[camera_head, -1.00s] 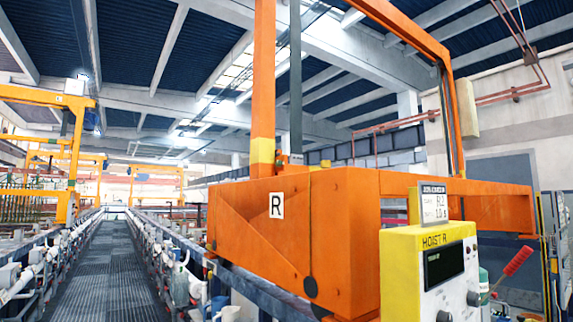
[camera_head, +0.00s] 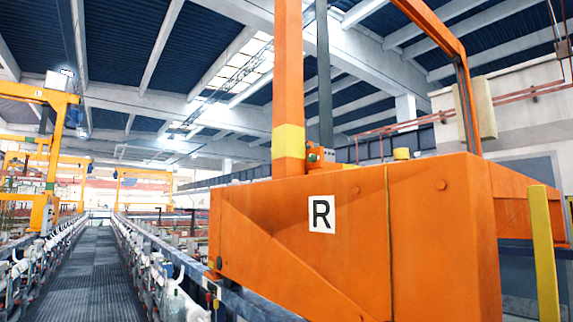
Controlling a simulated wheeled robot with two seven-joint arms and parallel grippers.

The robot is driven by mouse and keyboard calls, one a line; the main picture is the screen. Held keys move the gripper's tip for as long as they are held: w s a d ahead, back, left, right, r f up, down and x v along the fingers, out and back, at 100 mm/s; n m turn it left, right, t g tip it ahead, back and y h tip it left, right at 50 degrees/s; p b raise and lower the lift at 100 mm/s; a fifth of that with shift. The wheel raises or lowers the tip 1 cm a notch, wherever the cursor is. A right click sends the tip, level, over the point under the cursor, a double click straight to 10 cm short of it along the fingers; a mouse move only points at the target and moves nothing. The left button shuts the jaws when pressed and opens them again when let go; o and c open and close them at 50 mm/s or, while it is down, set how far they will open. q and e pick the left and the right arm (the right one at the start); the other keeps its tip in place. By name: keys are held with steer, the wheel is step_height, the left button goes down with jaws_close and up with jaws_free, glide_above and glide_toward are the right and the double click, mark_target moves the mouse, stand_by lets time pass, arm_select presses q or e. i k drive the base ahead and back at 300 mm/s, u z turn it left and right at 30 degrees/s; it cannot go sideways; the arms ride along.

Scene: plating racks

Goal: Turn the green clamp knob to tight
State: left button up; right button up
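No green clamp knob shows in the head view. Neither of my grippers is in the picture. A large orange hoist (camera_head: 440,235) with a white plate marked "R" (camera_head: 321,214) fills the right half, close in front of me. An orange upright post with a yellow band (camera_head: 289,142) rises from it.
A grey grated walkway (camera_head: 85,275) runs away at the left and looks clear. Rows of tanks with white pipe fittings (camera_head: 165,275) line it. A yellow post (camera_head: 543,255) stands at the right. Yellow-orange gantries (camera_head: 45,150) stand farther back at the left.

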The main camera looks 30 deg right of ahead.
mark_target(313, 159)
steer(key=i, duration=0.95)
steer(key=z, duration=1.8)
